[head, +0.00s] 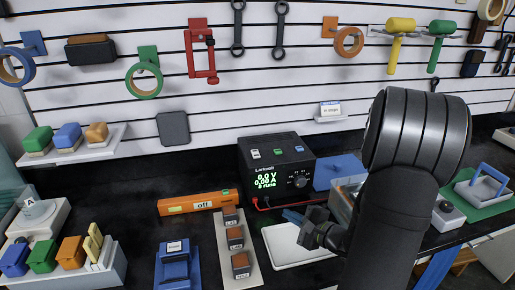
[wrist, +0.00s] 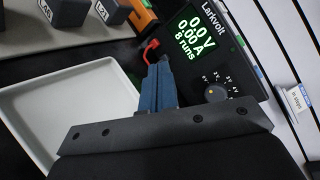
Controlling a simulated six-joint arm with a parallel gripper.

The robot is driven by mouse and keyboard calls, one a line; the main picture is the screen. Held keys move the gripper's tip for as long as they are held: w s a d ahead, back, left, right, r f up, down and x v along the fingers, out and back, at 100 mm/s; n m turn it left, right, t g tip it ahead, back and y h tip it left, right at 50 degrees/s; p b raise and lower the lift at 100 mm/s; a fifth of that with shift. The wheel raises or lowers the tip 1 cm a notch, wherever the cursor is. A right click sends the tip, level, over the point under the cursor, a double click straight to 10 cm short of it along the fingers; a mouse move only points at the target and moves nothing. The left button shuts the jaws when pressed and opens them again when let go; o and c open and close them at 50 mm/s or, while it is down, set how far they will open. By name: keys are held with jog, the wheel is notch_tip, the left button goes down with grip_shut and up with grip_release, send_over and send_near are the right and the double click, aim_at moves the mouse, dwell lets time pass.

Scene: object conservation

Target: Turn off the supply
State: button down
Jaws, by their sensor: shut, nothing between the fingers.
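The supply (head: 277,165) is a black Larkvolt box at the back of the bench. Its green display reads 0.0 V and 0.00 A, with a runs line; in the wrist view the display (wrist: 194,38) also reads 8 runs. A dial knob (head: 299,182) sits right of the display; it also shows in the wrist view (wrist: 215,92). Red and black leads come from the supply's lower front. My gripper (head: 291,215) is shut and empty, in front of and below the supply; its blue fingers (wrist: 157,75) point at the supply's lower front near a red plug (wrist: 150,47).
An orange bar labelled "off" (head: 199,203) lies left of the supply. A white tray (head: 274,252) lies below my gripper. A pale strip (head: 227,261) with several dark blocks stands left of the tray. A blue box (head: 335,169) is right of the supply.

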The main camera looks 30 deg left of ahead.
jog(key=a+n+g+h, duration=0.1)
jog(key=n, duration=0.1)
jog(key=s+a+n+g, duration=0.1)
jog(key=a+n, duration=0.1)
jog(key=a+n+g+h, duration=0.1)
jog(key=g, duration=0.1)
jog(key=shift+s+a+r+n+h, duration=0.15)
jog(key=shift+s+r+n+h, duration=0.15)
jog(key=shift+s+r+n, duration=0.1)
jog(key=w+a+r+n+t+h, duration=0.2)
jog(key=r+n, duration=0.4)
jog(key=r, duration=0.4)
jog(key=w+a+r+n+t+h, duration=0.3)
jog(key=w+a+r+n+t, duration=0.2)
jog(key=r, duration=0.5)
jog(key=shift+w+a+r+n, duration=0.3)
jog(key=shift+w+a+n, duration=0.2)
jog(key=shift+a+n, duration=0.3)
send_over(257, 154)
jog(key=d, duration=0.1)
jog(key=f, duration=0.6)
jog(key=shift+s, duration=0.4)
jog(key=f, duration=0.3)
jog(key=shift+w+a+f, duration=0.1)
jog(key=shift+w+a, duration=0.2)
jog(key=shift+f, duration=0.5)
